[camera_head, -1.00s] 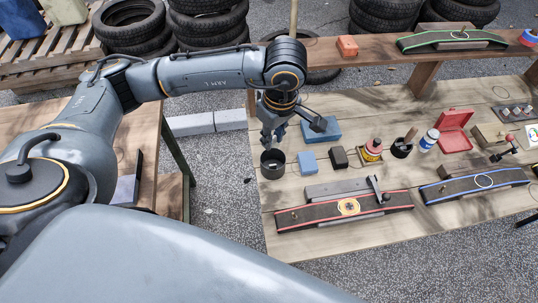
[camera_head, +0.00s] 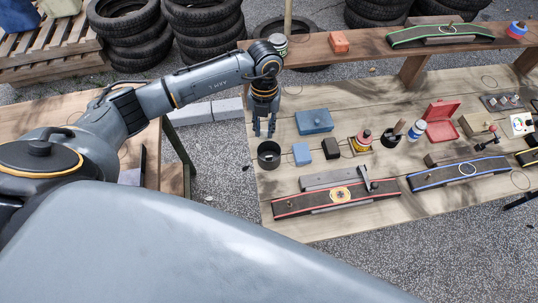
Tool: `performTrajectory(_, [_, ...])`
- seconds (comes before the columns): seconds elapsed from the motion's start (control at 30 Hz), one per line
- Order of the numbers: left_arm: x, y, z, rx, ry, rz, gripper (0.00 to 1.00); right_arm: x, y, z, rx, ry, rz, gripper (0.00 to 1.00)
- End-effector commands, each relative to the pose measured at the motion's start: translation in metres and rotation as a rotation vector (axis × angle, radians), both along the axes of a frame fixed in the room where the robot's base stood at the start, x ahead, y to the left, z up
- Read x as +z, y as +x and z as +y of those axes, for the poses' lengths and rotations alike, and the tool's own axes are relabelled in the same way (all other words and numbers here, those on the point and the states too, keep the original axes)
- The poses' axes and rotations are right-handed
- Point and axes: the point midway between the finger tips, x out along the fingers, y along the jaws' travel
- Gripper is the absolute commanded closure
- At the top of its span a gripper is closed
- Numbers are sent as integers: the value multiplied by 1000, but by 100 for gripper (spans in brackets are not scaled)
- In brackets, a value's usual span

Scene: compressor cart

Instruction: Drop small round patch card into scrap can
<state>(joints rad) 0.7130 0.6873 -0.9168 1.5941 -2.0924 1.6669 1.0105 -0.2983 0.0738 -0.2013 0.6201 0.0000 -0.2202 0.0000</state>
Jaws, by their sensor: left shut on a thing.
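The scrap can (camera_head: 269,155) looks like a dark, open, round can at the left edge of the wooden bench. My left gripper (camera_head: 264,134) points straight down just behind the can's rim in the picture. Whether it is directly over the opening is hard to tell. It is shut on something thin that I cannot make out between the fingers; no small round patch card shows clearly. My right gripper is not in view.
A blue box (camera_head: 315,121), a small blue block (camera_head: 301,154) and a black block (camera_head: 330,148) stand right of the can. A red-edged strip (camera_head: 300,205) lies in front, a blue-edged strip (camera_head: 435,178) to its right. A raised plank shelf (camera_head: 365,45) runs behind.

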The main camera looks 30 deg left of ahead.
Motion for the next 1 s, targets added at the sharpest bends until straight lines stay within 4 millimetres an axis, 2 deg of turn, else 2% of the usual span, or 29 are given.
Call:
performTrajectory(0.4, [-49,-1,0,-4,0,2,91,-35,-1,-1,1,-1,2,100])
performTrajectory(0.53, [-55,-1,0,-5,0,1,91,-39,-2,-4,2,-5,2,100])
performTrajectory(0.8, [-55,0,0,-6,0,0,91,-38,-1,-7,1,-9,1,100])
performTrajectory(0.83, [-55,0,0,-6,0,0,72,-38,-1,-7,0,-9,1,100])
performTrajectory(0.9, [-55,0,0,-6,0,0,58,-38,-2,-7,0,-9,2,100])
performTrajectory(0.93, [-55,0,0,-6,0,0,52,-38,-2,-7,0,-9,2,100])
performTrajectory(1.0, [-55,0,0,-6,0,0,52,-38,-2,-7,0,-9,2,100])
